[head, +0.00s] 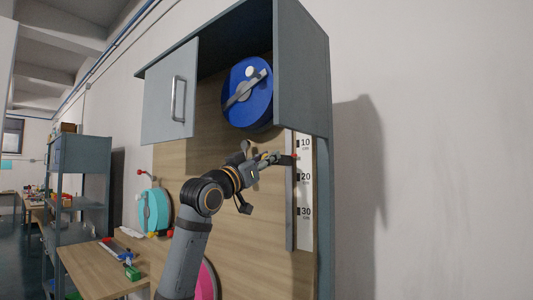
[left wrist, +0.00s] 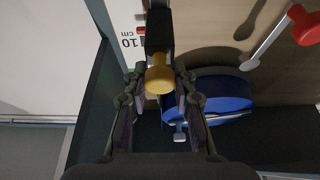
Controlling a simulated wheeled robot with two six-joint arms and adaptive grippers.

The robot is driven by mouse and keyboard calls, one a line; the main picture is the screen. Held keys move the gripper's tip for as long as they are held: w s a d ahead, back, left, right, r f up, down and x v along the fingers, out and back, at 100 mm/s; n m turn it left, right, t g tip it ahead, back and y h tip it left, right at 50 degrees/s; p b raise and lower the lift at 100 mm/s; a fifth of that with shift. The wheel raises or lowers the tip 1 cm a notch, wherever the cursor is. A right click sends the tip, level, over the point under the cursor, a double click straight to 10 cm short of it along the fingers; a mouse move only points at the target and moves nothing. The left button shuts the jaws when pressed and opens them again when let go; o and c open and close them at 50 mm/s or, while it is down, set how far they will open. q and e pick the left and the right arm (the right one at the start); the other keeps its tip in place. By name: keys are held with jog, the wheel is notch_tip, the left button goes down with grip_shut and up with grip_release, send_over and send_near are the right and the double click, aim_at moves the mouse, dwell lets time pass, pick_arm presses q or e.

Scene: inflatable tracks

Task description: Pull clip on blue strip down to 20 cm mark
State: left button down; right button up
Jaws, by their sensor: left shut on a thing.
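A blue reel (head: 247,92) with a grey bar across its face hangs under the cabinet; it also shows in the left wrist view (left wrist: 225,92). A white scale (head: 306,192) marked 10, 20 and 30 cm runs down the board's right side, beside a dark vertical rail (head: 289,205). A small red pointer (head: 295,157) is between the 10 and 20 marks, nearer 10. My left gripper (head: 274,158) is at the rail, level with the pointer. In the left wrist view its fingers are shut on a yellow knob (left wrist: 159,78). I cannot make out the blue strip itself.
A grey cabinet with an open door (head: 170,95) overhangs the board. A teal reel (head: 154,211) and a partly hidden pink reel (head: 208,280) are lower left. A wooden table (head: 95,268) stands at the left. A red-tipped lever (left wrist: 305,25) is near the gripper.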

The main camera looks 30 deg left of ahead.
pick_arm(q)
notch_tip(320, 180, down, 6)
jog(key=b, duration=0.3)
jog(key=shift+f+b, duration=0.25)
jog(key=shift+b, duration=0.1)
pick_arm(e)
notch_tip(320, 180, down, 5)
jog(key=shift+d+f, duration=0.1)
pick_arm(q)
jog(key=c, duration=1.3)
grip_release()
jog(key=shift+c, duration=0.2)
jog(key=v, duration=0.7)
jog(key=shift+s, duration=0.2)
